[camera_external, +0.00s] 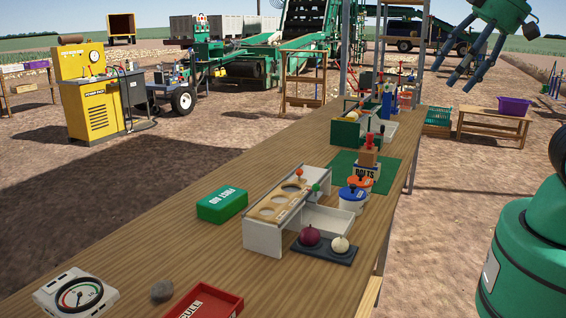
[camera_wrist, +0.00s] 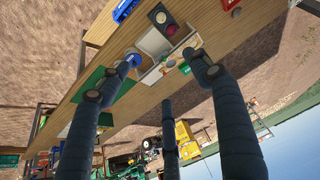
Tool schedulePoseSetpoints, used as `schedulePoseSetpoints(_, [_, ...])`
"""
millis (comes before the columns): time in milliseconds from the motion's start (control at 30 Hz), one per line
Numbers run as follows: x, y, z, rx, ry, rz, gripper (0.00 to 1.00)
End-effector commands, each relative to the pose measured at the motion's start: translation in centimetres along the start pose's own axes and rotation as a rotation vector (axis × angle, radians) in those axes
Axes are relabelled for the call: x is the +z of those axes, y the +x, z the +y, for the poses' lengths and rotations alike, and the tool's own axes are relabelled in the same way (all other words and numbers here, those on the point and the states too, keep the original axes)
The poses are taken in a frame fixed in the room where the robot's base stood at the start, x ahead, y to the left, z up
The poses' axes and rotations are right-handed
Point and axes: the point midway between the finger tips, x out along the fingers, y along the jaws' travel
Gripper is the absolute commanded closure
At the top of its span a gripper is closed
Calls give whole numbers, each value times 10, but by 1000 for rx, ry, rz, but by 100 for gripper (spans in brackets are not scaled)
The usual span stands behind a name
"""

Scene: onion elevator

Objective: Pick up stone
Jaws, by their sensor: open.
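A small grey stone (camera_external: 161,291) lies on the wooden table (camera_external: 280,285) near the front left in the external view, between a dial scale and a red tray. My gripper (camera_external: 474,62) is high at the upper right of the external view, far from the stone. In the wrist view my gripper (camera_wrist: 163,72) has its three dark fingers spread apart, with nothing held between them.
A green first aid box (camera_external: 222,205), a white sorter (camera_external: 262,235) and a dark tray (camera_external: 325,255) with two onions stand further along. Bare table lies around the stone.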

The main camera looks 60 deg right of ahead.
Motion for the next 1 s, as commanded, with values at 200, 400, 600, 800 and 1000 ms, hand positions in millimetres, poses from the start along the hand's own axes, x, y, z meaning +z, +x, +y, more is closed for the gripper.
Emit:
schedulePoseSetpoints(200, [-17,0,-4,-5,12,-13,36])
schedulePoseSetpoints(400, [-54,1,-11,-13,42,-40,36])
schedulePoseSetpoints(600, [-100,9,-24,-21,80,-73,36])
schedulePoseSetpoints(800, [-145,23,-39,-27,119,-108,36])
schedulePoseSetpoints(1000, [-188,43,-57,-29,156,-142,36])
